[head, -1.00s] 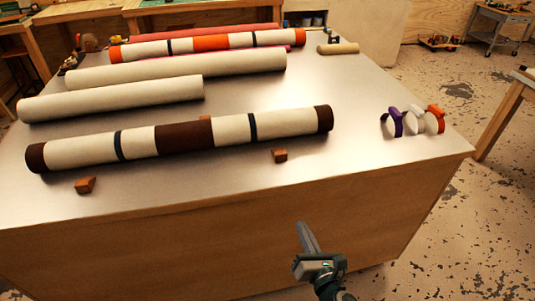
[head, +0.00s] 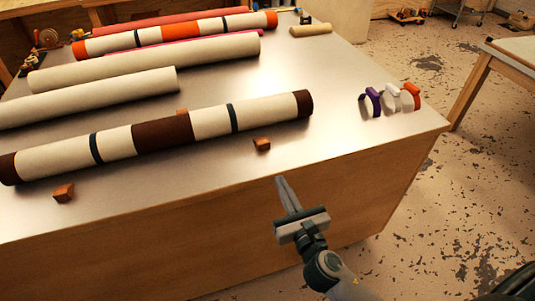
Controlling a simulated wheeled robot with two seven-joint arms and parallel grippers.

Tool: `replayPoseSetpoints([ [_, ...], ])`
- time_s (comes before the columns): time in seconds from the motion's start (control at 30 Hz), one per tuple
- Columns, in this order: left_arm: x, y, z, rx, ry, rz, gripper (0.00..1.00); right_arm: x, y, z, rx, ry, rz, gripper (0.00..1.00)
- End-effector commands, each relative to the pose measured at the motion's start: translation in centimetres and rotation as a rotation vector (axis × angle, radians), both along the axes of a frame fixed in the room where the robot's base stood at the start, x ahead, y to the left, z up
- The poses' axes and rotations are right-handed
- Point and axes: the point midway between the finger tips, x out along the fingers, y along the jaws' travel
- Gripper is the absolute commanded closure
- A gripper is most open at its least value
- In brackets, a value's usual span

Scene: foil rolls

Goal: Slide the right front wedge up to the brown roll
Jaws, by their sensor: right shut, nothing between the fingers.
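The brown roll (head: 160,133), cream with brown bands and dark stripes, lies across the front of the table. The right front wedge (head: 262,144) is a small reddish-brown block in front of the roll's right half, with a narrow strip of table between them. The left front wedge (head: 64,193) sits in front of the roll's left end. Part of another wedge (head: 182,112) shows behind the roll. My right gripper (head: 281,180) is shut and empty, near the table's front edge, below and right of the right front wedge. My left gripper is not in view.
Cream rolls (head: 90,97) and an orange-banded roll (head: 180,33) lie farther back. Purple, white and orange clips or rings (head: 391,98) stand at the right.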

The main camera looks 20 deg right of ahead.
Motion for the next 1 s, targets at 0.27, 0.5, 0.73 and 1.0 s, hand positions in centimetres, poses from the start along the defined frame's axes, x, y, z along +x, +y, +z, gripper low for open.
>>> replayPoseSetpoints([
  [0.27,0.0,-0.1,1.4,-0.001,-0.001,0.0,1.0,4.5,0.1,0.3,0.0,-0.001,-0.002,1.0],
  [0.5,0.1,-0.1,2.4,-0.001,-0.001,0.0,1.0,8.7,0.3,0.3,0.0,-0.001,-0.002,1.0],
  [0.73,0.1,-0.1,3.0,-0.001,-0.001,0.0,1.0,11.4,0.4,0.2,0.001,-0.001,-0.002,1.0],
  [1.0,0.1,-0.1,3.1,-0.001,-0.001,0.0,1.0,12.2,0.4,0.0,0.001,0.0,-0.001,1.0],
])
